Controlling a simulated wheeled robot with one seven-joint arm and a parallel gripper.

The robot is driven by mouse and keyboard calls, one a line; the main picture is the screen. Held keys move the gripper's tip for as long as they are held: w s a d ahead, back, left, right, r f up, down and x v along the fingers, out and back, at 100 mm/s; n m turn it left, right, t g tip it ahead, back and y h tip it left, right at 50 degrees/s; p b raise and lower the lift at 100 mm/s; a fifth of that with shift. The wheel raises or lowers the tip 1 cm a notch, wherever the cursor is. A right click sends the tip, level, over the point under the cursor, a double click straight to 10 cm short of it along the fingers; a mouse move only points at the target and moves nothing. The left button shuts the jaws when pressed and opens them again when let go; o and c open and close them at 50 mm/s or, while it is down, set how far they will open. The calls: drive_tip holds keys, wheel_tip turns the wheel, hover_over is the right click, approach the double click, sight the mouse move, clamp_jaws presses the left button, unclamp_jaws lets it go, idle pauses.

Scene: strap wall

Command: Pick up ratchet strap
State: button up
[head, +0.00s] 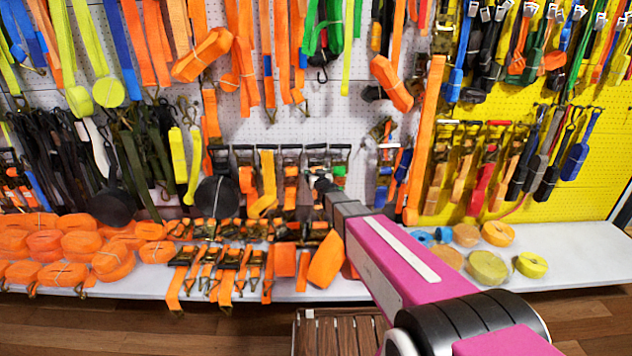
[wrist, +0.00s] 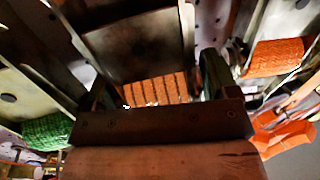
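Several ratchet straps with metal ratchets hang in a row on the white pegboard in the head view; one ratchet strap (head: 291,165) with orange webbing hangs just left of my gripper (head: 322,184). My gripper is at the row, at the end of my pink arm. In the wrist view a dark metal ratchet (wrist: 130,42) with orange webbing (wrist: 158,90) fills most of the space between the two dark fingers of my gripper (wrist: 160,82). The fingers are wide apart; whether they touch the ratchet cannot be told. My arm hides part of the row.
A white shelf (head: 580,262) runs below, with orange strap rolls (head: 112,260) at left and yellowish rolls (head: 487,267) at right. More straps hang on the yellow pegboard (head: 606,165). A slatted wooden crate (head: 335,335) stands on the floor. Neighbouring ratchets with green webbing (wrist: 47,132) and orange webbing (wrist: 275,57) are close.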

sight(316, 166)
drive_tip(key=c, duration=1)
drive_tip(key=shift+r, duration=0.15)
drive_tip(key=shift+r, duration=1.8)
drive_tip(key=v, duration=1.8)
drive_tip(key=shift+f, duration=0.15)
